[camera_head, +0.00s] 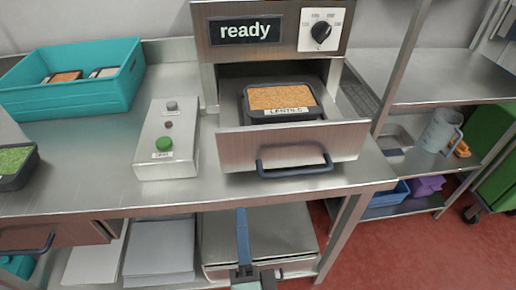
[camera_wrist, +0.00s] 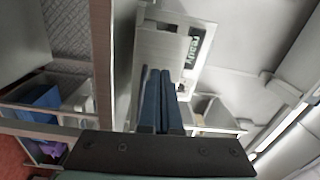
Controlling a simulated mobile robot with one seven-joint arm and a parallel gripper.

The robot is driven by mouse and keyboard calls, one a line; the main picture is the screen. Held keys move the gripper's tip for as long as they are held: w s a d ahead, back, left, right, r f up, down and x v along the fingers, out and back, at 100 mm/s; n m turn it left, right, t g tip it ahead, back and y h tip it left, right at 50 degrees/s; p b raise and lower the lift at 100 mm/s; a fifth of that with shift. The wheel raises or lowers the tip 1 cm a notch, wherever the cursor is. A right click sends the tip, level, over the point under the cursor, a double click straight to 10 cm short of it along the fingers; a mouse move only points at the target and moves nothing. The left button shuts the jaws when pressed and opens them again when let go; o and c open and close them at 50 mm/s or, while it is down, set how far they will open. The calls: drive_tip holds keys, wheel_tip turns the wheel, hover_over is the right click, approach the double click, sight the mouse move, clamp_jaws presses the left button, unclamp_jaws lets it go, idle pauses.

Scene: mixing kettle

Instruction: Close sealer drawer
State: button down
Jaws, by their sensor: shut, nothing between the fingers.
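The sealer (camera_head: 215,50) stands on the steel counter, its display reading "ready". Its drawer (camera_head: 235,150) is pulled out toward the front, with a dark bar handle (camera_head: 295,170) on its front. A black tray of orange lentils (camera_head: 282,98), labelled LENTILS, sits in the drawer. My gripper (camera_head: 241,212) is shut and empty, its blue fingers in front of the counter edge, below and left of the handle and apart from it. In the wrist view the shut fingers (camera_wrist: 164,75) point toward the sealer (camera_wrist: 150,50), partly covering it.
A control box (camera_head: 165,130) with a green button stands left of the sealer. A teal crate (camera_head: 90,95) and a green-filled tray (camera_head: 15,165) are farther left. A steel shelf rack (camera_head: 440,75) stands right. Under the counter is a shelf with a steel box (camera_head: 260,235).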

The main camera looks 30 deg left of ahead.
drive_tip(key=s+m, duration=0.1)
drive_tip(key=p, duration=0.5)
approach(235, 159)
drive_tip(key=x, duration=0.5)
drive_tip(key=shift+w+r, duration=0.1)
drive_tip(key=shift+r, duration=0.15)
drive_tip(key=shift+x, duration=0.85)
drive_tip(key=shift+f, duration=0.15)
